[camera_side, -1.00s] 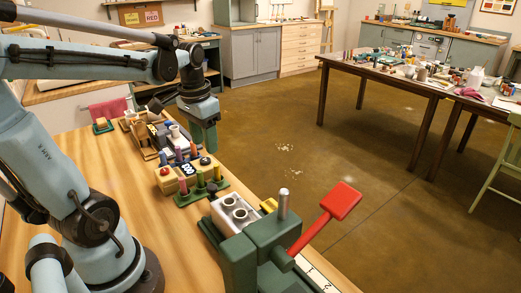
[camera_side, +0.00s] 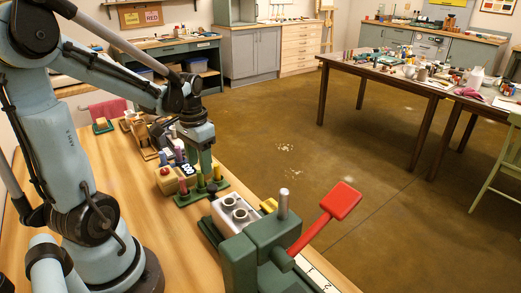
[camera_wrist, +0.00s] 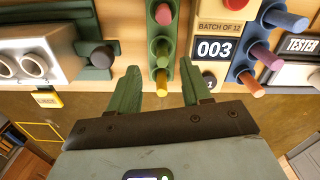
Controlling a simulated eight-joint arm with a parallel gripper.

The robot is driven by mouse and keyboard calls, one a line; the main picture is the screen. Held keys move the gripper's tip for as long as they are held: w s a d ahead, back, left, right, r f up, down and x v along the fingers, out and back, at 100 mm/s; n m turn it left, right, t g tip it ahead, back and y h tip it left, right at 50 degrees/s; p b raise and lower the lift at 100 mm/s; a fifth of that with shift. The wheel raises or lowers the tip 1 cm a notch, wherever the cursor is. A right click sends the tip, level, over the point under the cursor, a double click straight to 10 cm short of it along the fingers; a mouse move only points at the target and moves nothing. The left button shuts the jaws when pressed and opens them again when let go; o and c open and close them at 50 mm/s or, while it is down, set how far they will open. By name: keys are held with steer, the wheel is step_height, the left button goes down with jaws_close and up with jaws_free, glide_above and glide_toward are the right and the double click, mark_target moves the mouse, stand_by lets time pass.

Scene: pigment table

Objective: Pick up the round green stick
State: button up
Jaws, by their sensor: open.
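The round green stick (camera_wrist: 162,50) stands in the middle of a green rack (camera_wrist: 152,30), between a red stick (camera_wrist: 163,14) and a yellow stick (camera_wrist: 161,85). In the side view the same green stick (camera_side: 200,183) stands upright in the rack (camera_side: 190,199). My gripper (camera_wrist: 160,72) is open and empty, its two green fingers spread on either side of the row in the picture. In the side view my gripper (camera_side: 204,163) points down, above and just behind the rack. I cannot tell its exact height over the sticks.
A blue rack (camera_wrist: 240,62) with blue, purple and orange sticks stands close to the right. A box marked 003 (camera_wrist: 215,48) sits between the racks. A grey block with two round cups (camera_wrist: 35,55) is on the left, near a green press with a red lever (camera_side: 340,201).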

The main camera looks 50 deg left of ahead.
mark_target(200, 174)
steer(key=shift+a+f, duration=0.15)
steer(key=shift+f, duration=2.35)
steer(key=shift+c, duration=0.4)
jaws_close()
